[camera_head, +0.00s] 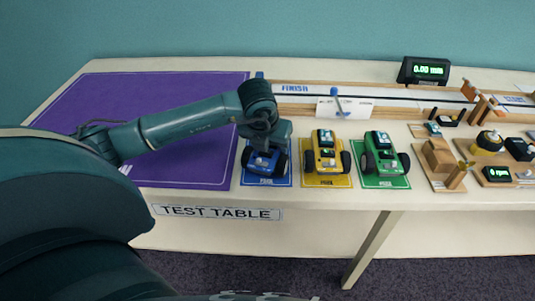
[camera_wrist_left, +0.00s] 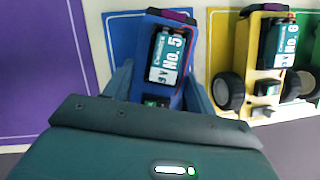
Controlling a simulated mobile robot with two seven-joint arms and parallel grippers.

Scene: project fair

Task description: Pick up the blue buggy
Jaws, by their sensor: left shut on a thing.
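The blue buggy (camera_head: 264,162) stands on a blue mat (camera_head: 281,182) near the front edge of the table, left of the other buggies. My left gripper (camera_head: 268,144) reaches down over it from above and is shut on its body. In the left wrist view the blue buggy (camera_wrist_left: 168,60) carries a battery marked "No. 5" and sits between the two fingers (camera_wrist_left: 160,92). The gripper hides part of the buggy, and I cannot tell whether its wheels touch the mat. My right gripper is not in view.
A yellow buggy (camera_head: 326,157) and a green buggy (camera_head: 384,158) stand close by on the right, on their own mats. A bare purple mat (camera_head: 190,160) lies to the left. Behind is a wooden track (camera_head: 390,98) with a small blue-topped post (camera_head: 337,98).

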